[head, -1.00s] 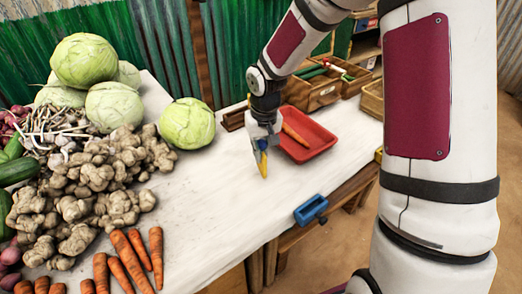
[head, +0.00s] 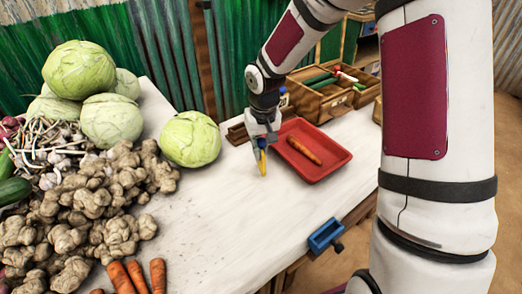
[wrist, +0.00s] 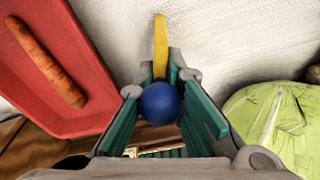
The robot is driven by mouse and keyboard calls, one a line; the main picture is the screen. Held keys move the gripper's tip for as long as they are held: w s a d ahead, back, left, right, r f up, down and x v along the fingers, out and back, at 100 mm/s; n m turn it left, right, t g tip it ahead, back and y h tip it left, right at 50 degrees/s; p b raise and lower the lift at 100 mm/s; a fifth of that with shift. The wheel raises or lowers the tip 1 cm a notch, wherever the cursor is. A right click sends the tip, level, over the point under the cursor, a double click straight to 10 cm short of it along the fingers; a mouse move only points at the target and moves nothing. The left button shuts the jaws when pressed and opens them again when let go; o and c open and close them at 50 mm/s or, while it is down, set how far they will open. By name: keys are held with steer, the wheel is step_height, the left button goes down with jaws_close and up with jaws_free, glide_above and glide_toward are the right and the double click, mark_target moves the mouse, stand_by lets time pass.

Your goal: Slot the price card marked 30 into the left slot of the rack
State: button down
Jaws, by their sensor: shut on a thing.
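My gripper (head: 262,138) is shut on a blue round knob (wrist: 161,103) with a narrow yellow piece (wrist: 160,47) beyond it. This looks like a price card seen nearly edge-on; no number can be read. The yellow piece also shows below my fingers in the head view (head: 263,163), pointing down over or at the white tabletop; I cannot tell if it touches. A low dark wooden piece (head: 238,133), probably the rack, lies behind my gripper, partly hidden by it. Its slots cannot be made out. A small white and blue thing (head: 284,98) stands behind my wrist.
A red tray (head: 335,168) with a carrot (head: 304,150) lies just right of my gripper. A cabbage (head: 190,139) is close on the left, beyond heaped ginger (head: 110,190). Wooden boxes (head: 325,100) stand behind. A blue object (head: 325,235) is at the front edge. The white tabletop (head: 225,205) is clear in front.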

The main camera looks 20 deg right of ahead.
steer(key=shift+w+r+m, duration=0.15)
steer(key=shift+w+m, duration=0.15)
steer(key=shift+w, duration=0.4)
steer(key=w+r+m+h, duration=0.1)
steer(key=w+r+m, duration=0.3)
steer(key=w+m, duration=0.4)
steer(key=w+r+m, duration=0.4)
steer(key=w+m, duration=0.1)
steer(key=w, duration=0.4)
steer(key=shift+g, duration=0.4)
step_height(320, 180, down, 7)
steer(key=shift+a+r+b, duration=0.1)
steer(key=shift+b, duration=0.35)
steer(key=c, duration=1.1)
jaws_free()
steer(key=shift+o, duration=0.2)
